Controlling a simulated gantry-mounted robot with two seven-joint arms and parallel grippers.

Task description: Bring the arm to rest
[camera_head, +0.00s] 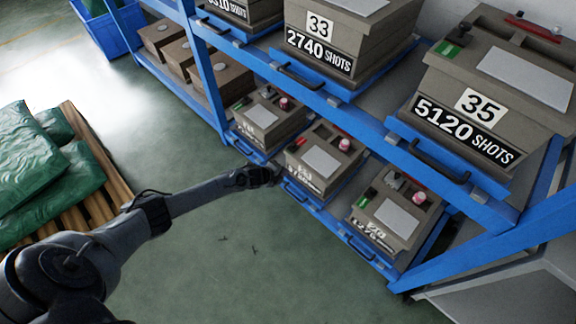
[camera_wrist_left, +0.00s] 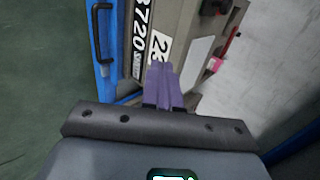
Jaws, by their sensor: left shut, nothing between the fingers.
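My left arm reaches in from the left in the head view. My left gripper (camera_head: 270,176) is at the front of the lower shelf, close to the front of a grey-brown mould box (camera_head: 322,163). In the left wrist view the gripper's purple fingers (camera_wrist_left: 163,88) are together, with nothing between them. They point at the box's front, where a label reads "3720 SHOTS" (camera_wrist_left: 143,35) and a number plate shows partly behind the fingers. I cannot tell whether the fingertips touch the box. My right gripper is not in view.
A blue rack (camera_head: 345,105) holds several mould boxes, among them box 33 (camera_head: 325,40) and box 35 (camera_head: 490,95) on the upper shelf. Green sacks (camera_head: 50,185) lie on a wooden pallet (camera_head: 95,150) at left. A blue bin (camera_head: 95,30) stands at the back. The floor between is open.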

